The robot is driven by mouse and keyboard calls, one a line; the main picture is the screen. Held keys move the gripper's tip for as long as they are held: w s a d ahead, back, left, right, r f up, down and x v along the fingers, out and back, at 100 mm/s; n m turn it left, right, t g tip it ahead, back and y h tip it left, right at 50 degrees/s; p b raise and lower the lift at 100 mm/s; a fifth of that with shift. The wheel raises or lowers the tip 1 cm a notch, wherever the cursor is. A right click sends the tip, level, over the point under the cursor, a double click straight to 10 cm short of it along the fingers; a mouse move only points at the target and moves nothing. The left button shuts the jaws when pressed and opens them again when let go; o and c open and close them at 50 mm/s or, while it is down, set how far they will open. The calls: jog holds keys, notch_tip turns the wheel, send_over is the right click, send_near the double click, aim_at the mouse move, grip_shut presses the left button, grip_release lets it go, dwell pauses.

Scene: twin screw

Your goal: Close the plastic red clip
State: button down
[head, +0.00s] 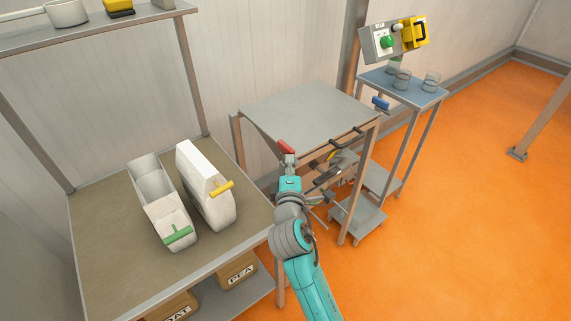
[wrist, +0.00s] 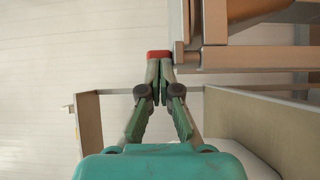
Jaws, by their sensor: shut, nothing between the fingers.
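The red clip (head: 286,146) shows as a small red block at the left front part of the grey metal table with the flat top. In the wrist view the red clip (wrist: 158,54) lies just ahead of my fingertips, beside the metal edge. My gripper (head: 289,161) is shut and empty, its tips close behind the clip. In the wrist view my gripper (wrist: 159,70) has its fingers together. I cannot tell whether the tips touch the clip. The clip's lower part is hidden by the fingers.
A bench (head: 105,250) at left bears two white containers, one with a green handle (head: 178,235), one with a yellow handle (head: 222,188). The grey table (head: 300,108) stands ahead. A blue side table (head: 420,92) is at right.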

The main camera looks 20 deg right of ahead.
jog(key=shift+d, duration=0.6)
dwell(0.4)
jog(key=shift+d, duration=0.9)
dwell(0.7)
jog(key=shift+w+d, duration=0.75)
jog(key=shift+d, duration=0.35)
jog(key=shift+s+a, duration=0.1)
dwell(0.9)
